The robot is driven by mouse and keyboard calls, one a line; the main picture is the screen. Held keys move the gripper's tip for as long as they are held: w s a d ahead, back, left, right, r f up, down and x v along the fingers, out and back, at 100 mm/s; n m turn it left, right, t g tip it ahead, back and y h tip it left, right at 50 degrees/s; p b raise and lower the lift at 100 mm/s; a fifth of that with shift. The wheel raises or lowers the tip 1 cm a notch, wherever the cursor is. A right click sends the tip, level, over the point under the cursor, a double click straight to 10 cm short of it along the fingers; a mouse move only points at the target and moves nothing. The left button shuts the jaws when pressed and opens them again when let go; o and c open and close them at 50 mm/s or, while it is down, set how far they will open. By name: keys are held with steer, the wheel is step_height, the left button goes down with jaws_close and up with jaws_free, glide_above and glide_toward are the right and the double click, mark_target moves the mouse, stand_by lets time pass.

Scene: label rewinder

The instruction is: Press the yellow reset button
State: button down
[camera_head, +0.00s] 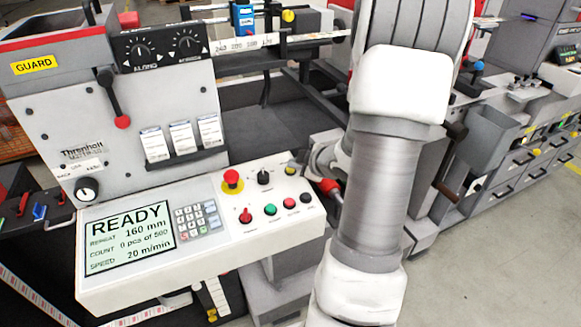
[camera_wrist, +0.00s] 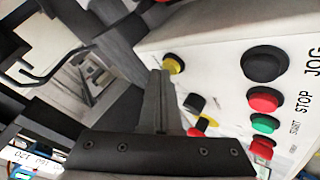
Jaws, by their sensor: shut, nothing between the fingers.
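The yellow reset button (camera_head: 290,169) sits at the upper right of the sloped white control panel (camera_head: 240,240). It also shows in the wrist view (camera_wrist: 174,64), at the panel's edge. My gripper (camera_wrist: 158,75) is shut and empty. In the wrist view its fingertips appear just left of the yellow button, with a narrow gap in the picture; the distance in depth is hard to tell. In the head view my arm blocks part of the machine, and my fingertips are hard to make out right of the button.
Close by are a black selector knob (camera_head: 264,176) and a red emergency stop (camera_head: 232,177) on a yellow base. A lower row holds a red switch (camera_head: 246,215), green button (camera_head: 270,210), red button (camera_head: 289,203) and black button (camera_head: 306,197). The display (camera_head: 130,236) reads READY.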

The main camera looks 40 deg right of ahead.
mark_target(296, 178)
steer(key=shift+s+r+p, duration=0.1)
steer(key=shift+r+p, duration=0.25)
steer(key=shift+r, duration=0.25)
steer(key=r+p, duration=0.4)
steer(key=r, duration=0.1)
steer(key=shift+s+a+p, duration=0.15)
steer(key=shift+s+p, duration=0.2)
steer(key=shift+s, duration=0.05)
stand_by(0.5)
